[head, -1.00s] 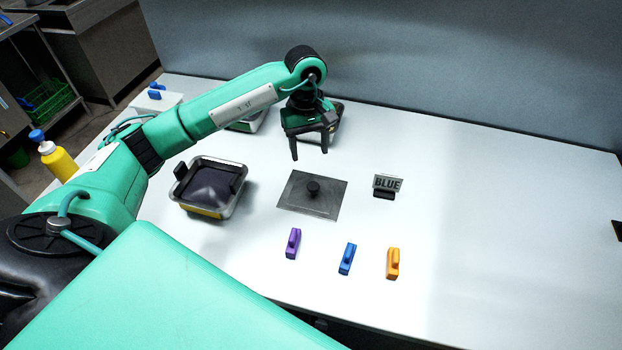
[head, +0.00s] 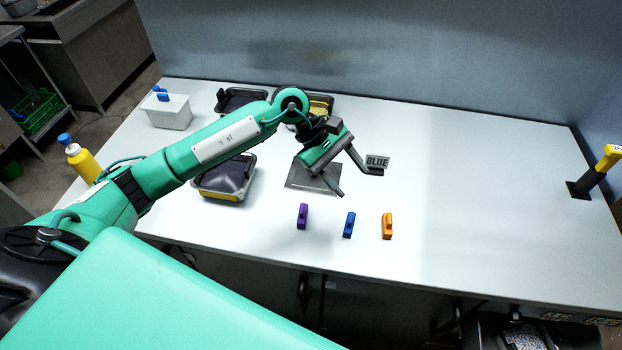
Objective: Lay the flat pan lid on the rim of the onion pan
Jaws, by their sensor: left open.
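The flat pan lid (head: 300,181) is a grey square plate lying on the table in the middle. My left gripper (head: 360,183) is open and empty, tilted above the lid's right side, with its fingers reaching right and toward the front. The gripper hides much of the lid and its knob. A dark-filled pan (head: 205,189) stands left of the lid, partly behind my left arm. Behind the arm are a dark pan (head: 232,97) and a pan with yellowish contents (head: 320,105). I cannot tell for sure which holds onions. My right gripper is not in view.
A white box (head: 167,112) and yellow bottle (head: 85,163) are at left. The table's right half is mostly clear.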

